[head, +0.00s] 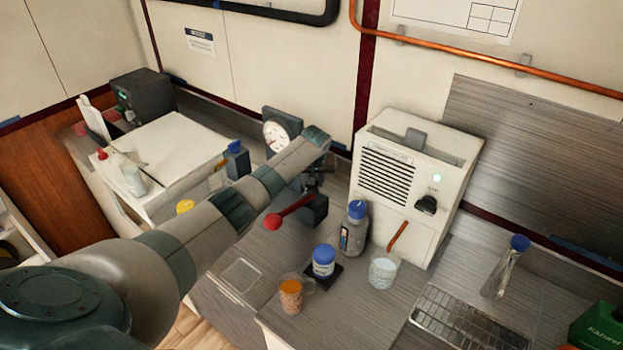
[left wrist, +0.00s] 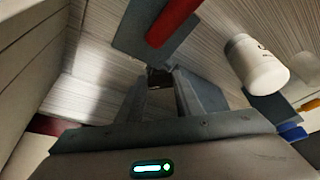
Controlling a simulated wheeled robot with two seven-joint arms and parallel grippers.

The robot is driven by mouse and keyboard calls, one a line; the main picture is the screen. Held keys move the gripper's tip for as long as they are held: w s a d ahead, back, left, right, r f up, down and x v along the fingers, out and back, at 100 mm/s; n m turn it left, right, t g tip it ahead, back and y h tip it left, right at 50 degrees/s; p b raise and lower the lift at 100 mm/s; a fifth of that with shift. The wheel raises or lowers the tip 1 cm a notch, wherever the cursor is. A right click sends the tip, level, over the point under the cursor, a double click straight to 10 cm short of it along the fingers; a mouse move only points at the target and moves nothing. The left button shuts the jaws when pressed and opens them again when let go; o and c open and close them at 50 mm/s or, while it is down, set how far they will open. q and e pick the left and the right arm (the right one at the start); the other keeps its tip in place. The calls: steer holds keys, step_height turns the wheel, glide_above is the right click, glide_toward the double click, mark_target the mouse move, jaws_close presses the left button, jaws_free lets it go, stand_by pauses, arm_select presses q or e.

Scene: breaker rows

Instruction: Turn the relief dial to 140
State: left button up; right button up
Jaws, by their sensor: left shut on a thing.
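My left arm reaches across the bench, and my left gripper (head: 318,174) points down behind a dark block (head: 314,210) with a red-ended lever (head: 274,221). In the left wrist view my left gripper (left wrist: 157,90) is shut on a small dark part between its fingertips, which looks like the relief dial (left wrist: 159,76). Its scale and setting cannot be read. A round gauge (head: 277,136) with a white face and red marks stands behind my wrist, partly covered; its reading is too small to tell. My right gripper is not in view.
A white unit (head: 403,160) with a vent and black knob stands to the right. A grey bottle (head: 354,235), a blue-lidded white jar (head: 324,259), a beaker (head: 383,270) and an orange-filled cup (head: 290,293) stand close by.

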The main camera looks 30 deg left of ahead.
arm_select(q)
steer(key=shift+n, duration=0.4)
steer(key=o, duration=0.8)
steer(key=shift+r, duration=0.1)
steer(key=b+v, duration=0.1)
steer(key=v, duration=0.4)
steer(key=b+v, duration=0.2)
steer(key=v, duration=0.4)
steer(key=b+v, duration=0.1)
steer(key=v, duration=0.5)
steer(key=shift+w+d+r+b, duration=0.1)
steer(key=shift+d+r+b, duration=0.05)
steer(key=shift+d+b, duration=0.2)
